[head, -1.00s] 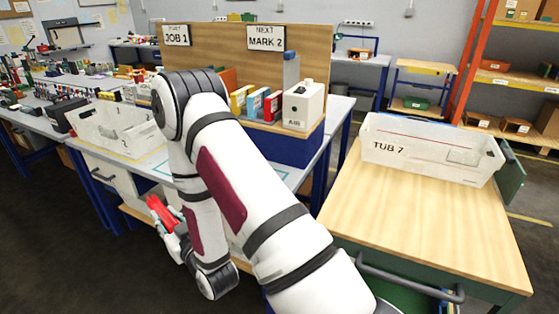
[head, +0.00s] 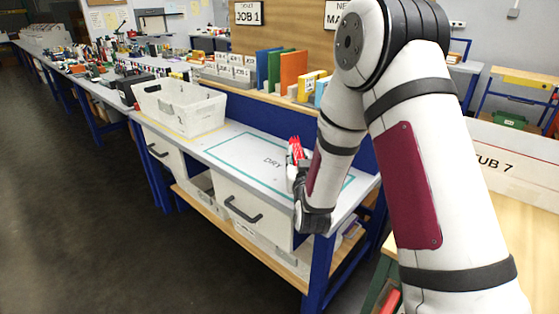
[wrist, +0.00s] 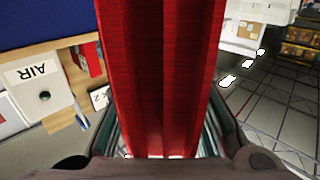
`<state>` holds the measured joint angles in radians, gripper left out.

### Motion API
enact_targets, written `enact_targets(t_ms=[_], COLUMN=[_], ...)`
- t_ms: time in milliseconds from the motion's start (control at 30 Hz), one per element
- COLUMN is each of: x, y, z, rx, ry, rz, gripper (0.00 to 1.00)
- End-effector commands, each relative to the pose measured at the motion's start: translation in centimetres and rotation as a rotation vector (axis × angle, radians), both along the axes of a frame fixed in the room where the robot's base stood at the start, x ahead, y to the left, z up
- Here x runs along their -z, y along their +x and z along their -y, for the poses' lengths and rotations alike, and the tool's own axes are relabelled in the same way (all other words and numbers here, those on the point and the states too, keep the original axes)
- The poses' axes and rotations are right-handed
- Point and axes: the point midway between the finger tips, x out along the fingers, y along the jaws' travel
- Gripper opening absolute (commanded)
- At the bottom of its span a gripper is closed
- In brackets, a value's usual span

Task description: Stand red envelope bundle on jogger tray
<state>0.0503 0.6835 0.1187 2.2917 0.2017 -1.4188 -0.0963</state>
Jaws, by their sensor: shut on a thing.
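The red envelope bundle (wrist: 160,70) fills the middle of the wrist view, between the two fingers. My gripper (wrist: 160,140) is shut on it. In the head view the red bundle (head: 296,149) shows small beside the forearm, and my gripper (head: 297,172) holds it over the right part of the bench with the teal outline. My arm hides part of that bench. I cannot make out a jogger tray for certain in these views.
A white tub (head: 185,110) stands on the bench to the left of the teal outline (head: 240,152). Coloured binders (head: 268,68) stand on the shelf behind. Tub 7 (head: 515,160) is on a wooden-topped cart at right. Dark floor (head: 90,220) is free at left.

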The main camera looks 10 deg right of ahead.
Motion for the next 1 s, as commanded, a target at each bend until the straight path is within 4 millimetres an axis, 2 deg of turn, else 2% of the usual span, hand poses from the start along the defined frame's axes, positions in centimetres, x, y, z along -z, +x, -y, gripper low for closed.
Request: enact_targets(t_ms=[300,500,600,867,1000], x=[0.7,1.1,1.2,1.4,3.7], y=[7.6,11.9,13.1,14.8,14.7], z=[0.4,0.5,0.6,0.7,0.7], rx=[0.001,0.0,-0.001,0.0,0.001], ry=[0.0,0.0,0.001,0.0,-0.001], rz=[0.003,0.003,0.002,0.002,-0.002], gripper=[0.0,0.0,0.0,0.0,0.0])
